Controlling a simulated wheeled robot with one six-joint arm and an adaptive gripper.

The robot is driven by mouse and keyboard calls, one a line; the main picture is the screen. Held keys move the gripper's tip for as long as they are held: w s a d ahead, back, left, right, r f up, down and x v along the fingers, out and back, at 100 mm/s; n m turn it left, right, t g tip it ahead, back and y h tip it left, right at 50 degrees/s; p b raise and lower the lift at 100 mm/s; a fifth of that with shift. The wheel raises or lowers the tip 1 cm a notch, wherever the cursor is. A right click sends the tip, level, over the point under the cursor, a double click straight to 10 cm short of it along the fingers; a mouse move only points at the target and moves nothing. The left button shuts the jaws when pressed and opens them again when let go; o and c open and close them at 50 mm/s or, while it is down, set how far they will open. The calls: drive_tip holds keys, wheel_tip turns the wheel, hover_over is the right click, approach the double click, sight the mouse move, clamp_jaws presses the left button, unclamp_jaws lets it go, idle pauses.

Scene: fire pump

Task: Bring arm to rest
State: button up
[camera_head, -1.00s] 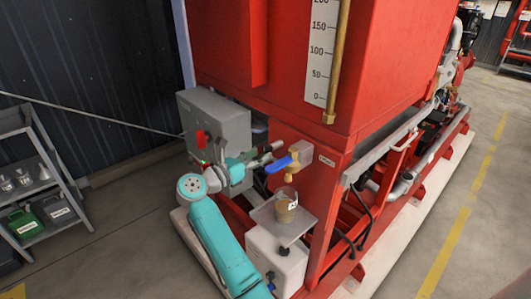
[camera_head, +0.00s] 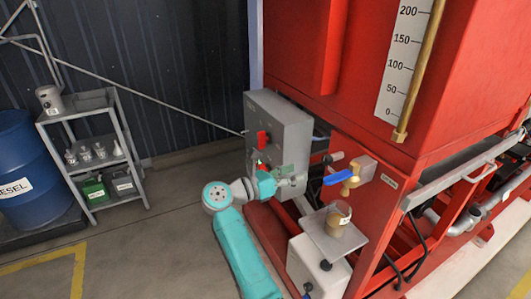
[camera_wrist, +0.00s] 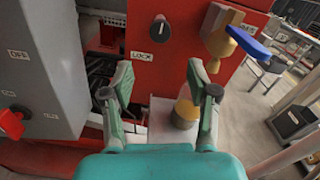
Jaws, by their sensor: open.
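My teal arm (camera_head: 240,250) reaches up from the bottom of the head view. My gripper (camera_head: 296,175) is open, in front of the grey control box and left of the blue-handled brass valve (camera_head: 345,178). In the wrist view, the fingers of my gripper (camera_wrist: 161,82) are spread apart with nothing held between them. The valve (camera_wrist: 222,40) is at the upper right there, apart from the fingers. A clear cup (camera_head: 338,218) with brownish liquid stands on a small plate below the valve. In the wrist view, the right finger partly hides the cup (camera_wrist: 184,112).
The grey control box (camera_head: 290,130) with a red switch (camera_head: 263,138) stands close by my gripper. The red pump frame (camera_head: 400,200) fills the right. A shelf (camera_head: 125,140) with bottles and cans and a blue diesel drum (camera_head: 30,170) stand left. Floor between is clear.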

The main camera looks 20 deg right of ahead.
drive_tip(key=shift+f, duration=0.1)
drive_tip(key=s+f+n+t+h, duration=0.4)
drive_tip(key=s+f+n, duration=0.15)
drive_tip(key=s, duration=0.35)
drive_tip(key=s+a+f+m+t+y, duration=0.3)
drive_tip(key=s+a+m+y, duration=0.2)
drive_tip(key=s, duration=0.8)
drive_tip(key=s+a+f+m+t+y, duration=0.3)
drive_tip(key=s+m+y, duration=0.6)
drive_tip(key=s+m, duration=0.3)
drive_tip(key=s+a+f+m+t+y, duration=0.4)
drive_tip(key=s+a+m+y, duration=0.3)
drive_tip(key=s, duration=0.8)
drive_tip(key=m+y, duration=0.1)
drive_tip(key=m, duration=0.1)
drive_tip(key=shift+s+f+m, duration=0.15)
drive_tip(key=shift+s+m, duration=0.1)
drive_tip(key=shift+m, duration=0.1)
